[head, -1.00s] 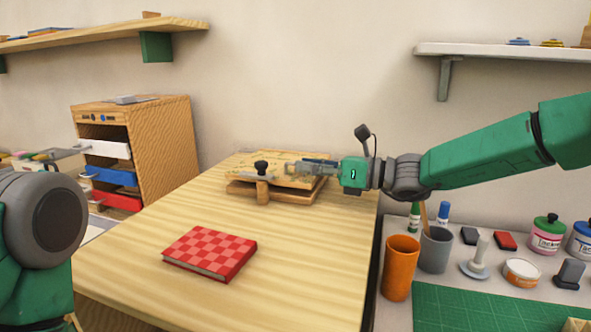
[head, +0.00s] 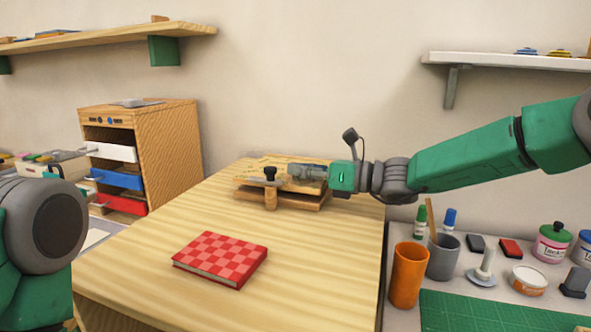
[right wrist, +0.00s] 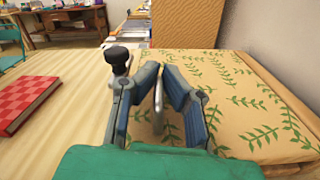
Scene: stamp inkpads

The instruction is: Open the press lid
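The wooden press (head: 312,204) stands at the back of the wooden table. Its lid (head: 247,183), with a green leaf pattern, lies flat above the base and also shows in the right wrist view (right wrist: 236,92). My right gripper (head: 293,171) is low over the lid. In the right wrist view its fingers (right wrist: 163,70) are partly apart, around a thin grey metal handle (right wrist: 158,105); a gap shows on the right. My left gripper is out of view; only my left arm shows.
A red checkered book (head: 220,259) lies on the table in front of the press. A drawer cabinet (head: 170,150) stands behind left. An orange cup (head: 408,275), a grey cup (head: 442,258) and several stamping supplies are on the right.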

